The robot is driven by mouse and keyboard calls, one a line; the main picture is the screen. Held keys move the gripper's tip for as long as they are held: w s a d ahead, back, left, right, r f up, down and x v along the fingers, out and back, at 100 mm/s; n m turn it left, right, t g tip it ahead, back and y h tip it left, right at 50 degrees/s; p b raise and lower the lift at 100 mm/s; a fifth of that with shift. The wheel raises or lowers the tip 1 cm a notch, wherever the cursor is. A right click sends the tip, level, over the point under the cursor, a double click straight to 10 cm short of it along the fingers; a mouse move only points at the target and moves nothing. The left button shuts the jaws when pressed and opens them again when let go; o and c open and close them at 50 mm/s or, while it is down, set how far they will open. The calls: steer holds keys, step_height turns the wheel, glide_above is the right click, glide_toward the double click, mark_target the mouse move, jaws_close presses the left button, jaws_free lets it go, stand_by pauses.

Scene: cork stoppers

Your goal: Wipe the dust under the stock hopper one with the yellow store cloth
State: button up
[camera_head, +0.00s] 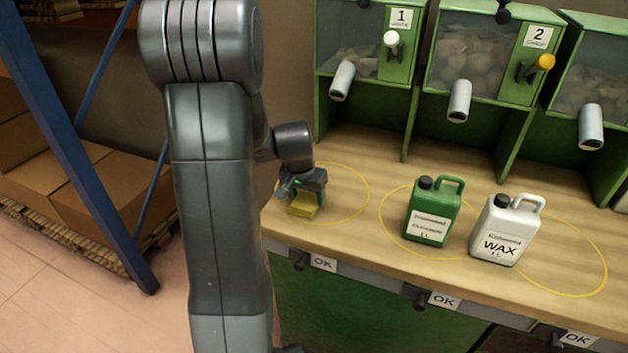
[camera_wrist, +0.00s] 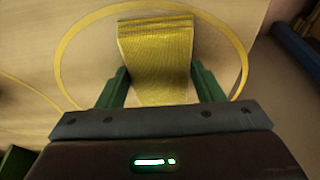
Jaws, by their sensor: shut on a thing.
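The yellow cloth (camera_head: 303,208) is at the left part of the wooden counter, inside the yellow ring under stock hopper 1 (camera_head: 362,60). My gripper (camera_head: 303,190) is over it, shut on the cloth. In the wrist view the cloth (camera_wrist: 158,50) spans between the green fingers of my gripper (camera_wrist: 158,85) and spreads ahead of them against the counter, within the ring. I cannot tell how firmly it touches the wood. I cannot make out dust in either view; the cloth and gripper hide part of the ring's area.
A green jug (camera_head: 432,212) stands inside the second ring. A white WAX jug (camera_head: 503,230) stands to its right, near the third ring. Hopper 2 (camera_head: 480,62) is above them. A blue rack post (camera_head: 85,150) with cartons is at left. The counter (camera_head: 375,160) between gripper and green jug is clear.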

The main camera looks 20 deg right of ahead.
steer(key=p+v, duration=0.1)
steer(key=v, duration=0.2)
steer(key=shift+w+d+r+p, duration=0.1)
steer(key=shift+w+p, duration=0.05)
steer(key=shift+p, duration=0.2)
steer(key=shift+r+p, duration=1.75)
steer(key=shift+r, duration=0.85)
